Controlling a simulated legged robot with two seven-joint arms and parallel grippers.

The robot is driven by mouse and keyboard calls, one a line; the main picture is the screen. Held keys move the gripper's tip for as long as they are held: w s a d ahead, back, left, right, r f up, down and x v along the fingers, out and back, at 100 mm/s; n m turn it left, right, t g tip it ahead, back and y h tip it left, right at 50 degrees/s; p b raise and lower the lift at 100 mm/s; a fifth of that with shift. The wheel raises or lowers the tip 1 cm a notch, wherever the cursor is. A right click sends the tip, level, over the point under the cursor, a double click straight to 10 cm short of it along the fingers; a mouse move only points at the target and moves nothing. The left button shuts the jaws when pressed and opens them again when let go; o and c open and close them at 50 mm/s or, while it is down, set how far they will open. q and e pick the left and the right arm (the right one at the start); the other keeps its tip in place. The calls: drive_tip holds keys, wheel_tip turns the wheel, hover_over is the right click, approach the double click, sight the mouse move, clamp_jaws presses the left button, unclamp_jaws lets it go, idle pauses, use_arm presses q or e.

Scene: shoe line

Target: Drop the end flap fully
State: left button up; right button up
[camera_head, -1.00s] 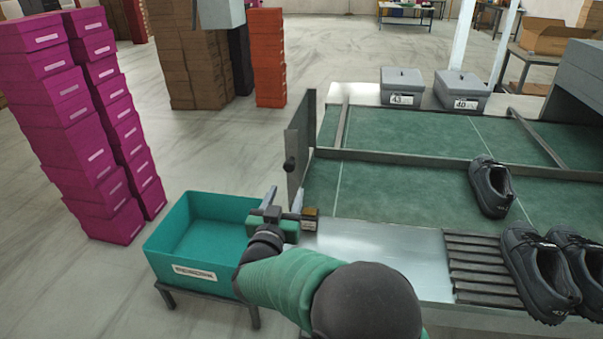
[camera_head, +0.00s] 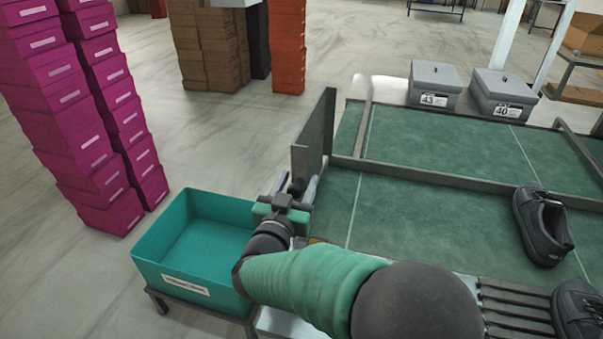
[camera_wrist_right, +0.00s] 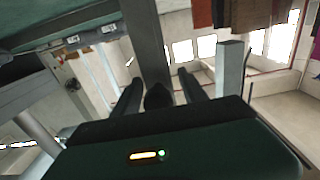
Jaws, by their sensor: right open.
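The end flap (camera_head: 318,140) is a grey metal plate standing upright at the left end of the green conveyor (camera_head: 430,215). A dark knob (camera_head: 294,188) sits on its lower part. My right gripper (camera_head: 296,183) is open at the knob, with one finger on each side of it. In the right wrist view the dark knob (camera_wrist_right: 157,97) shows between the two open fingers of the right gripper (camera_wrist_right: 158,88), with the flap's grey plate (camera_wrist_right: 148,45) beyond. Whether the fingers touch the knob I cannot tell. My left gripper is out of view.
A teal bin (camera_head: 165,245) on a low stand is left of my right arm, below the flap. Black shoes (camera_head: 541,225) lie on the right of the conveyor. Grey lidded boxes (camera_head: 434,84) stand at its far side. Magenta boxes (camera_head: 75,125) are stacked at left.

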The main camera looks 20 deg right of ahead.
drive_tip(key=shift+s+d, duration=0.1)
drive_tip(key=shift+d, duration=0.55)
drive_tip(key=shift+a+r, duration=0.1)
drive_tip(key=shift+a, duration=0.75)
drive_tip(key=c, duration=0.5)
drive_tip(key=shift+c, duration=2.4)
drive_tip(key=shift+d, duration=0.35)
clamp_jaws()
drive_tip(key=shift+a, duration=0.1)
